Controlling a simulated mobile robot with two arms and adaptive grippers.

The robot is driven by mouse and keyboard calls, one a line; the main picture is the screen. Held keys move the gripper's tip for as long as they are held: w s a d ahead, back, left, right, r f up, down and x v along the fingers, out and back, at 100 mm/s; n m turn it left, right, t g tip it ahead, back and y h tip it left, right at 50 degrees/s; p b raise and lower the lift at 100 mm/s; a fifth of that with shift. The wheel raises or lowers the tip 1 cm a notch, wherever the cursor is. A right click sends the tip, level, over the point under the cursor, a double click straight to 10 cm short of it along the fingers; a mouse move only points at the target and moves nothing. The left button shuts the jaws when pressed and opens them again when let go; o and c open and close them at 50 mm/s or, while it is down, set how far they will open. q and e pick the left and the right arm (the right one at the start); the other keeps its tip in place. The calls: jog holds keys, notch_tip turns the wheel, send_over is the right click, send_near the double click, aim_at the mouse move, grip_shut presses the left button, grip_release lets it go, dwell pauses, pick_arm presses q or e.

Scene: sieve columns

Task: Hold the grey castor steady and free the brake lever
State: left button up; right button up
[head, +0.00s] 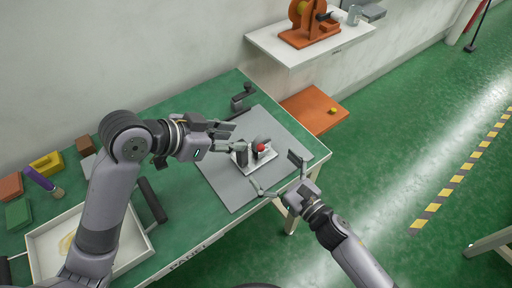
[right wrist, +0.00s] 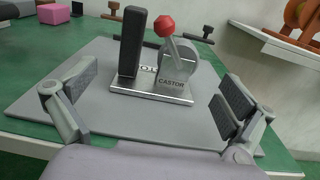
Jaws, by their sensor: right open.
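The grey castor (head: 262,158) stands upright on a grey mat. In the right wrist view, the castor (right wrist: 178,66) has a lettered base plate and a tilted brake lever (right wrist: 171,44) with a red knob (right wrist: 165,25). A dark upright block (right wrist: 131,42) stands on the plate's left side. My left gripper (head: 228,138) is left of the castor in the head view, fingers apart; any contact with the castor is unclear there. My right gripper (head: 279,176) is open and empty, short of the castor on the near right side. Its spread fingers (right wrist: 155,105) show in the right wrist view.
The grey mat (head: 222,187) lies on a green table (head: 190,222). A dark clamp (head: 242,96) stands at its back edge. A white tray (head: 140,254), a yellow block (head: 45,164) and a purple-handled brush (head: 40,179) are at left. A white shelf (head: 345,45) holds an orange device (head: 308,24).

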aim_at(255, 157)
jog(key=x, duration=0.8)
jog(key=shift+c, duration=0.5)
jog(key=c, duration=1.1)
